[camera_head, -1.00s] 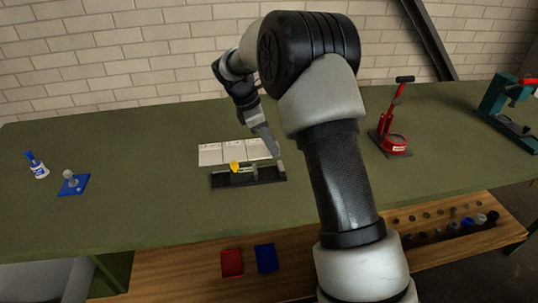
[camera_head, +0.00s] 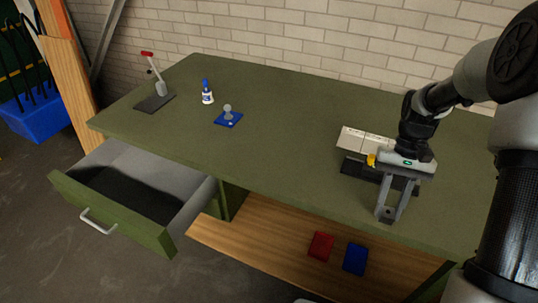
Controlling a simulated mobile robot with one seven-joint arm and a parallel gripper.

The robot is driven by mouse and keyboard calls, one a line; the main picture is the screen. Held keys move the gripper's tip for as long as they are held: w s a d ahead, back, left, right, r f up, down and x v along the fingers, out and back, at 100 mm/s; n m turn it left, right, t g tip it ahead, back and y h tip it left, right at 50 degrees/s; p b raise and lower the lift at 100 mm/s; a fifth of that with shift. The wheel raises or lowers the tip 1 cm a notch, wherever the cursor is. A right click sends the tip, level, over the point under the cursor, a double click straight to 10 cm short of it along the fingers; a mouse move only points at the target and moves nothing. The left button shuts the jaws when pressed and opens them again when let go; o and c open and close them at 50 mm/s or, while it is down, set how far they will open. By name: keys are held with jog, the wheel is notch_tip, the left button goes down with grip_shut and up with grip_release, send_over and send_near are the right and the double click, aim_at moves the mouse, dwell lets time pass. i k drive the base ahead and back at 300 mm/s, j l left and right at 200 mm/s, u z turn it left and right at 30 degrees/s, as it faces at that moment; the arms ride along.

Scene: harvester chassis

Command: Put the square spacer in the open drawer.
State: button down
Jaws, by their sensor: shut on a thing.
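My gripper (camera_head: 386,213) points down over the bench near its front edge, at the right of the head view. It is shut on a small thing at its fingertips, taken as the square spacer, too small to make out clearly. The open drawer (camera_head: 130,226) is pulled out below the bench's left end, with a green front, a pale handle, light inner walls and a dark floor. I see nothing lying in the drawer. My gripper is far to the right of the drawer and higher than it.
A black fixture (camera_head: 352,170) with a yellow part and white cards (camera_head: 365,138) is partly behind my gripper. A blue-capped bottle (camera_head: 207,94), a blue base with a grey knob (camera_head: 229,118) and a red-handled press (camera_head: 155,101) stand farther left. Red (camera_head: 320,245) and blue (camera_head: 355,259) trays sit below.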

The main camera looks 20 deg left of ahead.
aim_at(159, 207)
jog(key=j+u, duration=0.2)
jog(key=u, duration=0.85)
jog(key=i+j, duration=0.2)
jog(key=j, duration=0.15)
jog(key=i+j, duration=0.2)
jog(key=j, duration=0.2)
jog(key=i+j, duration=0.2)
jog(key=j, duration=0.15)
